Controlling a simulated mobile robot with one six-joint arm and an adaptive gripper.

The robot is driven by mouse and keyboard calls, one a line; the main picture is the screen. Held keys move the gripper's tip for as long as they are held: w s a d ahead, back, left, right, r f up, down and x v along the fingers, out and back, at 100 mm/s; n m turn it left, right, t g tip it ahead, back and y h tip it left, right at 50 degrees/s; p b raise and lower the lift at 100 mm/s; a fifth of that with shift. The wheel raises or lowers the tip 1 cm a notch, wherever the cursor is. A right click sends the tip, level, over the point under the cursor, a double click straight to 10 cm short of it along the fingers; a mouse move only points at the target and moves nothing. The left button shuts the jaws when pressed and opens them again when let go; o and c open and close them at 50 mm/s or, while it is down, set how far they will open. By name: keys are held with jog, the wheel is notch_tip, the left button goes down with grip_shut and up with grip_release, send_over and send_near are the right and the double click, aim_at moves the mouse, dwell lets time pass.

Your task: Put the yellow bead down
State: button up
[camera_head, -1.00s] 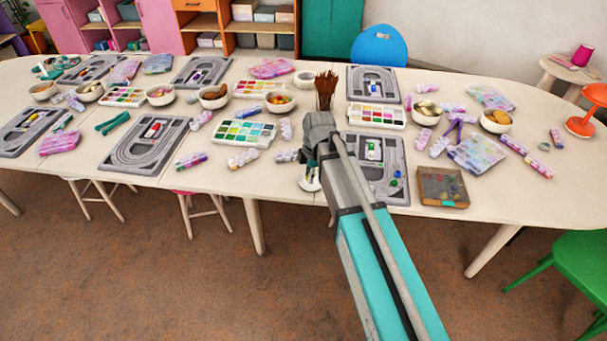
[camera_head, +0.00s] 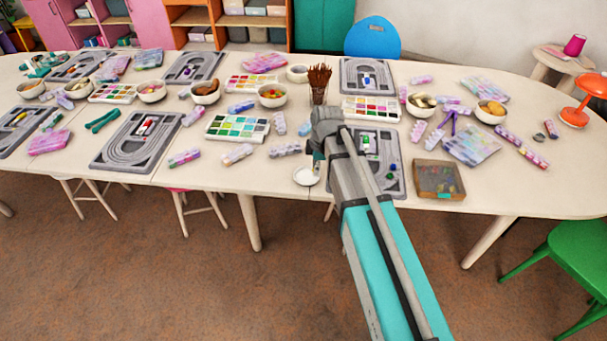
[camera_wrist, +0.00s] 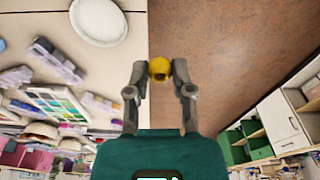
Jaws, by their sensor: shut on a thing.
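The yellow bead (camera_wrist: 159,69) is a small round bead between the two fingertips of my gripper (camera_wrist: 160,72) in the wrist view. The gripper is shut on it. Behind the bead, that view shows the brown floor just past the table edge; its height cannot be told. In the head view my arm hides the bead. A white round dish (camera_head: 305,176) lies by the table's front edge, left of my arm's end; it also shows in the wrist view (camera_wrist: 98,20), up and left of the bead.
A grey bead board (camera_head: 393,184) lies partly behind my arm. A brush cup (camera_head: 319,92) stands behind it. A wooden box (camera_head: 439,180) lies to the right. Paint palettes, bowls and bead tubes crowd the table (camera_head: 540,190), whose right front is clear.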

jog(key=d, duration=0.1)
jog(key=m, duration=0.1)
jog(key=d+m, duration=0.1)
jog(key=shift+w+d+f, duration=0.25)
jog(key=shift+w+d, duration=0.05)
jog(key=shift+w, duration=0.05)
jog(key=w+a+f+b, duration=0.2)
jog(key=w+f+b, duration=0.1)
jog(key=w+a+f+b, duration=0.2)
jog(key=w+f+b, duration=0.1)
jog(key=w, duration=0.1)
jog(key=w+a+f+b, duration=0.2)
jog(key=w+f+b, duration=0.1)
jog(key=w, duration=0.1)
jog(key=shift+w+a, duration=0.15)
jog(key=shift+a, duration=0.25)
